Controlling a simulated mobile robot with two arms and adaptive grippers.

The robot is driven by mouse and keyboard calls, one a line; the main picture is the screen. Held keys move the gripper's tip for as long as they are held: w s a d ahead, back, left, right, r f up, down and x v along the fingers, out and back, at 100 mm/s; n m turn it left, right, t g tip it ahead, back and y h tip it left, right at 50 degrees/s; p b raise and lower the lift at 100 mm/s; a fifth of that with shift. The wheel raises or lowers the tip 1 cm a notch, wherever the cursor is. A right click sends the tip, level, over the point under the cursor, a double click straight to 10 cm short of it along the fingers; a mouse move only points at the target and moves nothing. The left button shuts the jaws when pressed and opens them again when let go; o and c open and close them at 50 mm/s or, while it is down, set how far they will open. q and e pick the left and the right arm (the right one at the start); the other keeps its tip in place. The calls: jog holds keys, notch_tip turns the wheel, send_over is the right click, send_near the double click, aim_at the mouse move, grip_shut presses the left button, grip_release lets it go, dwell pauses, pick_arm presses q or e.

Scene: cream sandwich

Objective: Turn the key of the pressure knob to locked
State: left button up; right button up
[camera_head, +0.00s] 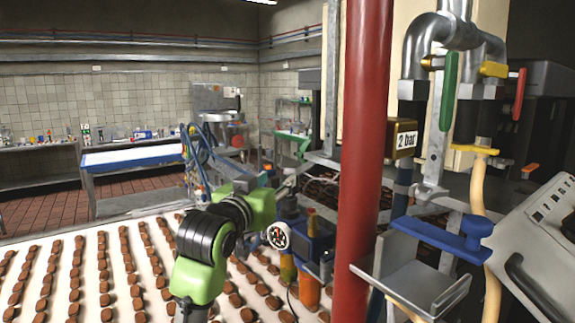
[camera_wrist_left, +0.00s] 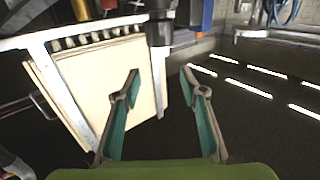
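I cannot tell for sure which part is the pressure knob or its key. A brass-coloured box (camera_head: 402,138) marked "2 bar" sits on the pipework right of the red post. A round white gauge (camera_head: 278,235) is beside my left arm. My left gripper, partly seen in the head view, is left of the red post and apart from the box. In the left wrist view my left gripper (camera_wrist_left: 160,72) is open and empty. My right gripper is not in view.
The red post (camera_head: 362,160) stands between my left arm and the pipework. A blue handle (camera_head: 447,237) sits above a grey metal bracket (camera_head: 418,280). A conveyor (camera_head: 90,270) with rows of brown biscuits lies at lower left. A pale panel (camera_wrist_left: 85,90) is close by in the wrist view.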

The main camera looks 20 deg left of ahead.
aim_at(289, 170)
pick_arm(q)
jog(key=w+p, duration=0.2)
jog(key=w, duration=0.5)
jog(key=shift+w+p, duration=0.3)
jog(key=shift+p, duration=0.05)
jog(key=shift+w+p, duration=0.3)
jog(key=shift+w, duration=0.45)
jog(key=shift+w+f, duration=0.1)
jog(key=shift+f, duration=0.05)
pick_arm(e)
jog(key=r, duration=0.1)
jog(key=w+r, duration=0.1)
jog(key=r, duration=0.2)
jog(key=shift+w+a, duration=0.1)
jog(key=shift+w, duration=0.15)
pick_arm(q)
grip_shut()
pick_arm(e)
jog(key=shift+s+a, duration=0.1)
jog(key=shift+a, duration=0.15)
